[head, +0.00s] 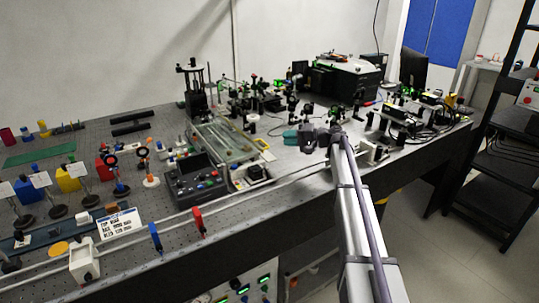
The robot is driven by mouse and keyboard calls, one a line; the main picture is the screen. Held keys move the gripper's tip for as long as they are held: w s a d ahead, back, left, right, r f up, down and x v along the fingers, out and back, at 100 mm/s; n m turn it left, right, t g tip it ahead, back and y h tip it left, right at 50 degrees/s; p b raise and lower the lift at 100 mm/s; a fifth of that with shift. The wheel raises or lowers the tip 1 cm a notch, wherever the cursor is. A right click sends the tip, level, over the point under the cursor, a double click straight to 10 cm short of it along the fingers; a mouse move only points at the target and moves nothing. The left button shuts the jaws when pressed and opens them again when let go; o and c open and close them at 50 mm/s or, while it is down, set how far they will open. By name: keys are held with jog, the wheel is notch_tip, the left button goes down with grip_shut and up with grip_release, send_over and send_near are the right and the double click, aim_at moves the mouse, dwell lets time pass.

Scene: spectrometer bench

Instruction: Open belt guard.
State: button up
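A clear cover over a flat mechanism (222,140) lies on the bench left of the middle; it may be the belt guard, but I cannot tell for sure. A yellow handle-like part (264,144) is at its right end. The cover looks lowered over the mechanism. My gripper (291,138), with teal ends, is a little right of the yellow part, above the bench and apart from it. The view is too small to show whether its fingers are open. I see nothing held in it.
A control box with a screen (193,181) stands in front of the cover. A tall column device (194,88) rises behind it. Optics mounts (308,108) crowd the bench behind my gripper. A rail with red (198,222) and blue clamps (155,238) runs along the front edge.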

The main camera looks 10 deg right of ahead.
aim_at(266, 144)
notch_tip(266, 144, down, 4)
jog(key=shift+a+b, duration=0.1)
jog(key=shift+b, duration=0.8)
jog(key=x, duration=0.2)
jog(key=r+x, duration=0.1)
jog(key=x, duration=0.3)
jog(key=shift+w+a+r+p, duration=0.1)
jog(key=shift+w+a+p, duration=0.1)
jog(key=shift+w+p, duration=0.15)
jog(key=shift+a+r, duration=0.1)
jog(key=shift+a, duration=0.3)
grip_shut()
